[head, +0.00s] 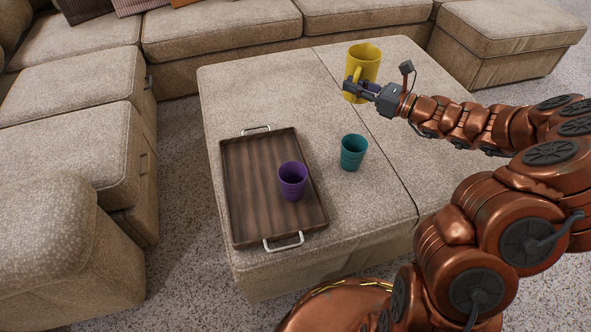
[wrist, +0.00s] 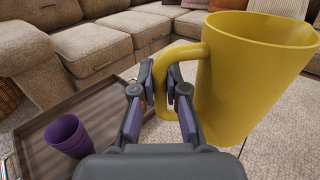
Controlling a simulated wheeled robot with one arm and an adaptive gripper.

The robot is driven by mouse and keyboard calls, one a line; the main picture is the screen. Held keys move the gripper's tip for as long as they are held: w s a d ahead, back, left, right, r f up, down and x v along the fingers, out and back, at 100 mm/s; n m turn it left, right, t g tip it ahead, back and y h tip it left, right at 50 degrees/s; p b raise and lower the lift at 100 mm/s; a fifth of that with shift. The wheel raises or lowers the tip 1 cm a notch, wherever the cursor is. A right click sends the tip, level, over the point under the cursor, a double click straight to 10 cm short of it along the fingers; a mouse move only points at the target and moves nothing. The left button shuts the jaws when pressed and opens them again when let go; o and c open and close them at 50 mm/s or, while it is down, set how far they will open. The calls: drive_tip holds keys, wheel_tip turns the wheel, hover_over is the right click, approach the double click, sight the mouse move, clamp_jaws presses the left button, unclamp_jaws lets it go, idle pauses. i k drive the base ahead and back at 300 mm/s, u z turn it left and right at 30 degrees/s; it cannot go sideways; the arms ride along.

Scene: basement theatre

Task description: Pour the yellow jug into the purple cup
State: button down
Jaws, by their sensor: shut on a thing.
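The yellow jug (head: 365,62) is upright at the far right part of the ottoman in the head view. It fills the right of the wrist view (wrist: 250,75), its handle toward me. My gripper (head: 358,88) is shut on the jug's handle, with the handle between its purple-padded fingers (wrist: 160,105). I cannot tell whether the jug's base touches the ottoman. The purple cup (head: 292,182) stands upright on the wooden tray, nearer and left of the jug. It also shows at the lower left of the wrist view (wrist: 69,136). Its inside looks empty.
The wooden tray (head: 240,190) with metal handles lies on the beige ottoman (head: 240,95). A teal cup (head: 353,153) stands on the ottoman right of the tray, between the purple cup and the jug. Sofas (head: 215,40) border the ottoman at the back and left.

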sight(293, 175)
drive_tip(key=u, duration=0.5)
drive_tip(key=k, duration=1.15)
drive_tip(key=u, duration=0.2)
drive_tip(key=i, duration=0.6)
drive_tip(key=u, duration=0.4)
